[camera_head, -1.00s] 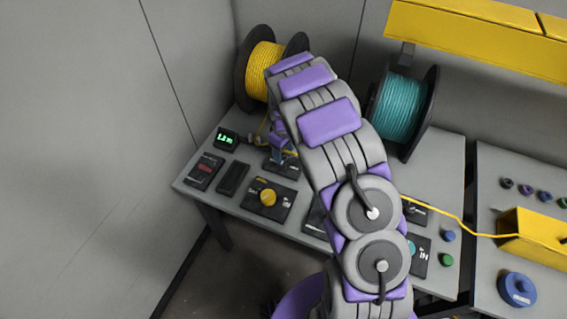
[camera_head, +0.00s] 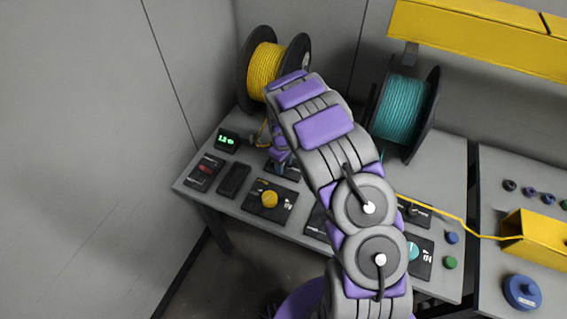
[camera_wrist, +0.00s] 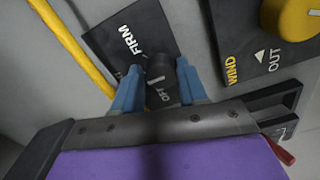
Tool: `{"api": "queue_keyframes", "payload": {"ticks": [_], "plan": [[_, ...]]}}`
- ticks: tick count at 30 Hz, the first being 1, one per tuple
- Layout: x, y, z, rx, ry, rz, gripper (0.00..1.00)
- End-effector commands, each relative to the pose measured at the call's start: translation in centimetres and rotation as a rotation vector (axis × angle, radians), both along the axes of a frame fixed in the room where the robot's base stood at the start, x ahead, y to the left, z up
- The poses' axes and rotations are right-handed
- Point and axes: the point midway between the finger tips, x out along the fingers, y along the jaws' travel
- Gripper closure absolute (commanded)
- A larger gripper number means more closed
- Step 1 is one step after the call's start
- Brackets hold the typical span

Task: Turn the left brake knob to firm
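The left brake knob (camera_wrist: 160,70) is small and dark grey, on a black plate (camera_wrist: 119,36) marked FIRM at upper left and OFF at the lower middle. My gripper (camera_wrist: 158,78) has two blue fingers on either side of the knob, apart from each other with small gaps beside it; firm contact does not show. In the head view my gripper (camera_head: 280,157) is over the brake plate (camera_head: 289,173) in front of the yellow spool (camera_head: 265,67). My gripper and wrist hide the knob there.
A yellow winding knob (camera_head: 269,199) sits on a black plate close by. A small green-lit display (camera_head: 227,140) and dark boxes stand to the left. A yellow cable (camera_wrist: 75,45) runs beside the brake plate. A teal spool (camera_head: 403,108) stands right of my arm.

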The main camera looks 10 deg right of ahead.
Motion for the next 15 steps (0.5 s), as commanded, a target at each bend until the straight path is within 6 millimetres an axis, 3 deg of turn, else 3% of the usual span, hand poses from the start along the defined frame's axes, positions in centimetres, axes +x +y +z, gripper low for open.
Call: {"api": "queue_keyframes", "payload": {"ticks": [11,15], "plan": [[-0.04,0.02,0.00,0.001,0.001,0.000,0.95],[-0.07,-0.01,-0.01,0.000,0.001,-0.001,0.95]]}}
